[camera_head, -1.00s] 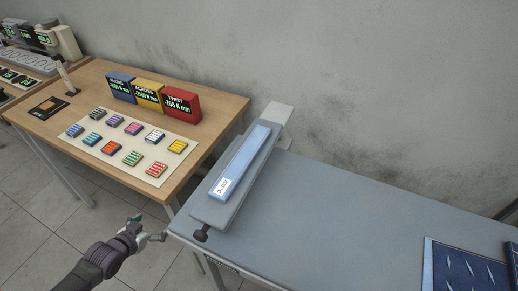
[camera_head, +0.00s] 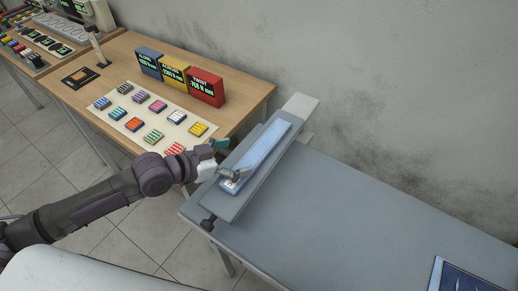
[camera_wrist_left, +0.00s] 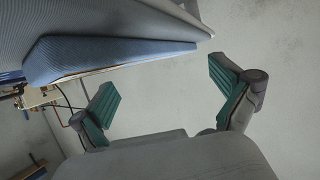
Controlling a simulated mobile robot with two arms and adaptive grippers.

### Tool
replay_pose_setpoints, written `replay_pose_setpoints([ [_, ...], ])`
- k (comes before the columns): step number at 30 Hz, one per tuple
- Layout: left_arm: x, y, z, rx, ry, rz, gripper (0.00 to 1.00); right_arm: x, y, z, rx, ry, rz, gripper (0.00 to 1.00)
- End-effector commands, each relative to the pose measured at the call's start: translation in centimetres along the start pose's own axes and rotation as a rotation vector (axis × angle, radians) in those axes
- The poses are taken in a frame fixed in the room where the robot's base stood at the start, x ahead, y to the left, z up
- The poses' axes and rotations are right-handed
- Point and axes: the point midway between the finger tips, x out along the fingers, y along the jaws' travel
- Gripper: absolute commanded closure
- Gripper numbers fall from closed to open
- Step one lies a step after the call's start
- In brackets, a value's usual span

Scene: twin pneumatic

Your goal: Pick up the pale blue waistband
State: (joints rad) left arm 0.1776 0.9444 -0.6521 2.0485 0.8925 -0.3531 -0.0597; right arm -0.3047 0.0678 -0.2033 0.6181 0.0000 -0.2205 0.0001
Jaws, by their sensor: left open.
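The pale blue waistband (camera_head: 267,144) is a long flat strip lying on a narrow grey raised board (camera_head: 238,202) at the left end of the grey table. Its near end is partly hidden by my left gripper (camera_head: 227,160). The left gripper is open, with its fingers at the waistband's near end. In the left wrist view, the open green-padded fingers (camera_wrist_left: 166,95) have nothing between them. The ribbed blue waistband (camera_wrist_left: 105,58) shows there above and to the left of them. I cannot tell whether a finger touches it. My right gripper is not in view.
A wooden table (camera_head: 120,75) on the left holds a pale mat (camera_head: 122,137) with several coloured blocks, and blue, yellow and red (camera_head: 206,87) display boxes. The grey table (camera_head: 330,220) is bare in its middle. A dark blue patterned piece (camera_head: 465,277) lies at its right.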

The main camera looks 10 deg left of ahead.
Motion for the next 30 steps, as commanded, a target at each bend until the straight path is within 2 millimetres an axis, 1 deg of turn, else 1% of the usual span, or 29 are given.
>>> replay_pose_setpoints([
  [1,0.5,0.0,-0.2,0.000,0.002,0.000,0.00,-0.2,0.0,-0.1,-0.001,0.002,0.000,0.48],
  [5,1.2,0.0,-0.2,0.001,0.001,0.000,0.00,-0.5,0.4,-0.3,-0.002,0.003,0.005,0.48],
  [7,1.8,0.1,-0.4,-0.001,0.001,0.001,0.00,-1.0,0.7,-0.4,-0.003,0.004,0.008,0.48],
  [11,3.8,0.2,-0.7,-0.001,0.001,0.001,0.00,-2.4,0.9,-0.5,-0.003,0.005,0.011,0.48],
  [15,5.7,0.2,-0.4,0.001,0.000,0.000,0.00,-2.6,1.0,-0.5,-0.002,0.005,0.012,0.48],
  [18,6.2,0.2,-0.2,0.001,-0.001,0.000,0.00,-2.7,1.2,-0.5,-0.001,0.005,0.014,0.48],
  [24,6.2,0.2,-0.1,0.002,-0.001,0.000,0.00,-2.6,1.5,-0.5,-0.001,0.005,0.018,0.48],
  [26,6.2,0.2,-0.1,0.002,-0.001,0.000,0.08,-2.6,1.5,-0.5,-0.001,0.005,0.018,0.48],
  [30,6.2,0.2,-0.1,0.002,-0.001,0.000,0.32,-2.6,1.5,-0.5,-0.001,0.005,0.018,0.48],
])
